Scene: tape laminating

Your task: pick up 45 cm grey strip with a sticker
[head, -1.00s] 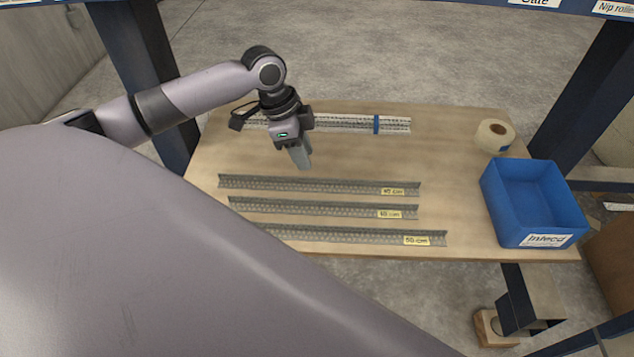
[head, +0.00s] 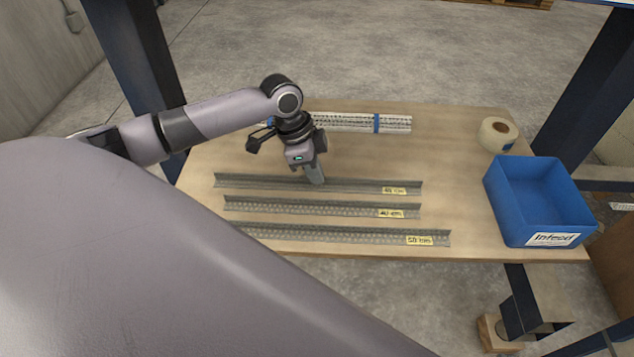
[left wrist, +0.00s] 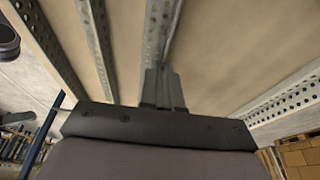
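The grey perforated 45 cm strip (head: 345,185) is the farthest of three grey strips on the wooden table, with a yellow sticker (head: 394,191) near its right end. My left gripper (head: 315,181) points down at the middle of this strip, with its fingertips at the strip's far edge. In the left wrist view the fingers (left wrist: 163,88) look close together and the strip (left wrist: 160,30) runs away from them. Whether they grip it is unclear. The strip appears to lie on the table. My right gripper is not in view.
Two more stickered grey strips lie nearer, a 40 cm one (head: 300,206) and a 50 cm one (head: 340,234). A white strip bundle with a blue band (head: 376,123) lies behind. A tape roll (head: 497,135) and a blue bin (head: 487,187) stand at the right.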

